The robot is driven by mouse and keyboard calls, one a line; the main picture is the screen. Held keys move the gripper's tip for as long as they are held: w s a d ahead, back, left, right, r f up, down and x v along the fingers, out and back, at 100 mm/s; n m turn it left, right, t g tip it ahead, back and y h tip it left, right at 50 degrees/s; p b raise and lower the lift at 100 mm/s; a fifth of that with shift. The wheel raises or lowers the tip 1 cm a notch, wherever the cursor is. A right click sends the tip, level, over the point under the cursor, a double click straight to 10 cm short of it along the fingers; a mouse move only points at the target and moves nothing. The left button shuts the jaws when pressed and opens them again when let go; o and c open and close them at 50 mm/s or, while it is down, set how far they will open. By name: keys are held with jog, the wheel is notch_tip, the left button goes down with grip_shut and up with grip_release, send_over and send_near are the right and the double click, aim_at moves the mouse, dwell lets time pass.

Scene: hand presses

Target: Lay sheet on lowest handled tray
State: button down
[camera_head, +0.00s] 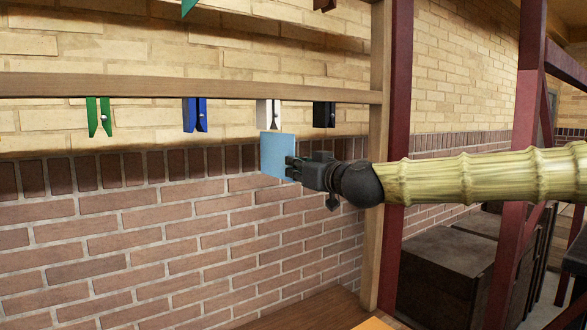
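A small light-blue sheet (275,153) stands upright just below a white clothespin (268,113) on a wooden rail. Its top edge meets the pin's lower end in the picture; I cannot tell whether the pin's jaws hold it. My gripper (291,167) reaches in from the right, with its dark fingertips at the sheet's right edge and overlapping it. I cannot tell whether the fingers are closed on the sheet. No handled tray is visible in this view.
The wooden rail (150,87) also bears a green (98,117), a blue (195,115) and a black clothespin (324,114). A wooden post (374,260) and dark red frame (397,100) stand right of them. A brick wall (140,230) lies behind. Dark crates (440,270) sit at lower right.

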jog(key=shift+v, duration=2.95)
jog(key=shift+w, duration=0.1)
